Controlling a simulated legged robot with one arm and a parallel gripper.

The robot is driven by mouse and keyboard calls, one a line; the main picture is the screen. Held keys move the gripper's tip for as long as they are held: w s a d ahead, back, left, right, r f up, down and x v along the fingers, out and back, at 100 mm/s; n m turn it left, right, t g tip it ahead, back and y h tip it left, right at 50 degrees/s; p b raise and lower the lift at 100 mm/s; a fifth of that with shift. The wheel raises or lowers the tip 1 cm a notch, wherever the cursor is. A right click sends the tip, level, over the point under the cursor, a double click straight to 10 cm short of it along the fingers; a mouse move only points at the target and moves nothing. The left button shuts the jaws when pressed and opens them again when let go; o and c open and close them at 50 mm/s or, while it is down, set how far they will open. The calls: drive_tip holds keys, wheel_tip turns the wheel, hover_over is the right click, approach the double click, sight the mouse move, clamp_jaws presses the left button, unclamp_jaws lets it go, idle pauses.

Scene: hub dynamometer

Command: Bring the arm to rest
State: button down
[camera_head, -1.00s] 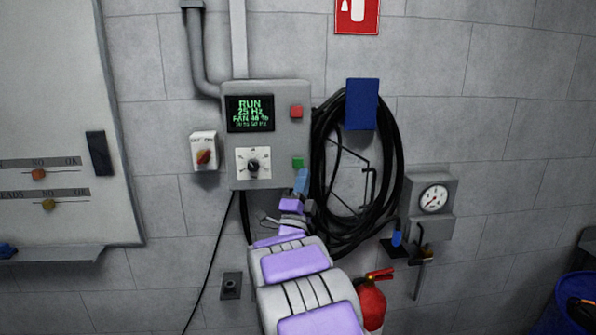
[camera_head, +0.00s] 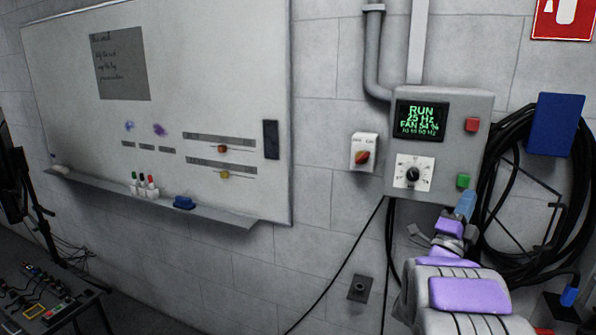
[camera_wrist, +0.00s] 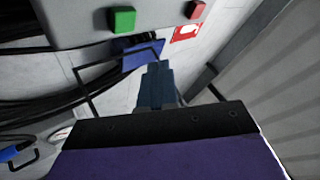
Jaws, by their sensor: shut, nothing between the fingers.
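My gripper (camera_head: 466,204) is just below the green button (camera_head: 463,181) of the grey control box in the head view; I cannot tell the gap in depth. In the wrist view its blue fingers (camera_wrist: 155,84) are together with nothing between them. The green button (camera_wrist: 122,20) is above and left of the fingertips there, apart from them. My arm reaches up from the lower right in the head view.
The control box (camera_head: 440,102) reads RUN, 25 Hz, FAN 54 %, with a red button (camera_head: 472,125) and dial (camera_head: 413,173). A black hose coil (camera_head: 508,205) hangs close on the right. A whiteboard (camera_head: 225,90) with a tray ledge is left.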

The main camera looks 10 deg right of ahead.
drive_tip(key=w+a+f+n+y, duration=0.4)
drive_tip(key=a+f+n+y, duration=0.45)
drive_tip(key=a+y, duration=0.35)
drive_tip(key=s+a+f+n+g+y, duration=0.3)
drive_tip(key=s+a+f+n+y, duration=0.15)
drive_tip(key=s+a, duration=0.35)
drive_tip(key=s+a+f+n+g+y, duration=0.35)
drive_tip(key=s+a+f+n, duration=0.2)
drive_tip(key=a, duration=0.35)
drive_tip(key=s+a+f+n+g, duration=0.1)
drive_tip(key=s+a+n+g, duration=0.1)
drive_tip(key=s, duration=0.8)
drive_tip(key=s+a+f+n+g, duration=0.2)
drive_tip(key=s+g, duration=0.3)
drive_tip(key=s, duration=0.5)
drive_tip(key=s+a+f+n+g, duration=0.1)
drive_tip(key=s+a+n+g, duration=0.1)
drive_tip(key=s, duration=0.8)
drive_tip(key=shift+s+f+n+g+y, duration=0.25)
drive_tip(key=shift+s+n+g+y, duration=0.15)
drive_tip(key=shift+n+g, duration=0.4)
